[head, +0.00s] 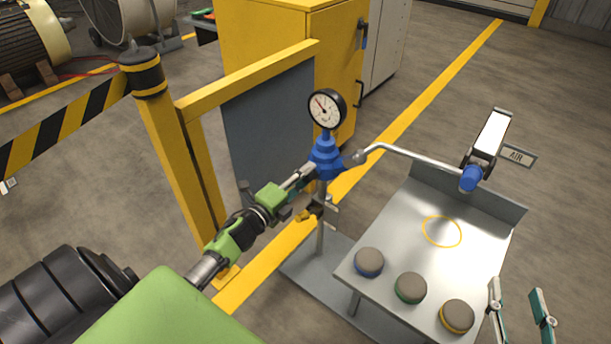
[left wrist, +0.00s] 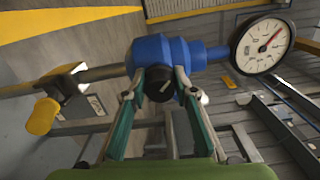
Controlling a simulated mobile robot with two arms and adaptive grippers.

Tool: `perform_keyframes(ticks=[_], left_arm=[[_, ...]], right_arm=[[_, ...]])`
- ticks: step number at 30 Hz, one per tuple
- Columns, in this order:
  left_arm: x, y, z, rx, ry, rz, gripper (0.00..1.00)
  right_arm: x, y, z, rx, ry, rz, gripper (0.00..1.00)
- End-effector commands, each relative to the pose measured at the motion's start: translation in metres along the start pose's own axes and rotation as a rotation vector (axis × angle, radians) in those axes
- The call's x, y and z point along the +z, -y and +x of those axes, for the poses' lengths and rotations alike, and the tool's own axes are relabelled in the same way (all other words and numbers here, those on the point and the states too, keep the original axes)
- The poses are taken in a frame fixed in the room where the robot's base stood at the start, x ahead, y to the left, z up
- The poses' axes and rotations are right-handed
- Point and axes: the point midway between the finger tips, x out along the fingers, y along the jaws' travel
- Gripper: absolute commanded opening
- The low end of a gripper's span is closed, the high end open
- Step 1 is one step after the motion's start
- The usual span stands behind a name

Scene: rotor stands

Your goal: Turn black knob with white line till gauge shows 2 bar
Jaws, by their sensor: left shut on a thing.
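The blue regulator body (head: 325,158) stands on a post, with a round white-faced gauge (head: 326,107) above it. The gauge's red needle points to the upper left in the head view; the scale figures are too small to read. My left gripper (head: 311,172) reaches the regulator from the left. In the left wrist view, the black knob (left wrist: 159,88) sits between its two fingertips, which are shut on its sides. A short white line on the knob lies slanted. The gauge (left wrist: 262,46) also shows there. My right gripper (head: 520,312) is open and empty at the lower right.
A yellow-handled valve (head: 305,214) sits below the regulator. A pipe (head: 410,152) runs right towards a blue-tipped fitting (head: 472,179). A metal table (head: 405,228) carries three round pucks along its front. A yellow-framed panel (head: 268,130) stands left of the regulator.

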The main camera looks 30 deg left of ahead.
Motion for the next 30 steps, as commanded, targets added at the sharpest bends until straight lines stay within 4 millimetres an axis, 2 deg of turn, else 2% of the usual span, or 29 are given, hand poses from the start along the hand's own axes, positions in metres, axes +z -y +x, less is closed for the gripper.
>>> perform_keyframes(ticks=[9,10,11,12,23,26,30], left_arm=[[-0.002,0.0,0.0,0.0,-0.003,-0.001,0.05],[-0.002,0.0,0.0,0.0,-0.003,-0.001,0.34],[-0.002,0.0,0.0,0.0,-0.003,-0.001,0.42],[-0.002,0.0,0.0,0.0,-0.003,-0.001,0.44],[-0.001,0.0,-0.003,0.0,-0.001,-0.001,0.44],[-0.001,-0.002,-0.012,0.002,-0.001,-0.002,0.44],[-0.001,-0.002,-0.037,0.003,-0.002,-0.002,0.44]], right_arm=[[0.0,0.001,0.0,-0.001,0.0,0.001,0.4],[0.0,0.001,0.0,-0.001,0.0,0.001,0.4],[0.0,0.001,0.0,-0.001,0.0,0.001,0.4],[0.0,0.001,0.0,-0.001,0.001,0.001,0.4],[-0.001,0.002,0.001,-0.004,0.0,0.0,0.4],[-0.001,0.001,0.001,-0.003,0.0,0.0,0.4],[0.0,0.001,0.001,-0.002,0.001,0.0,0.4]])
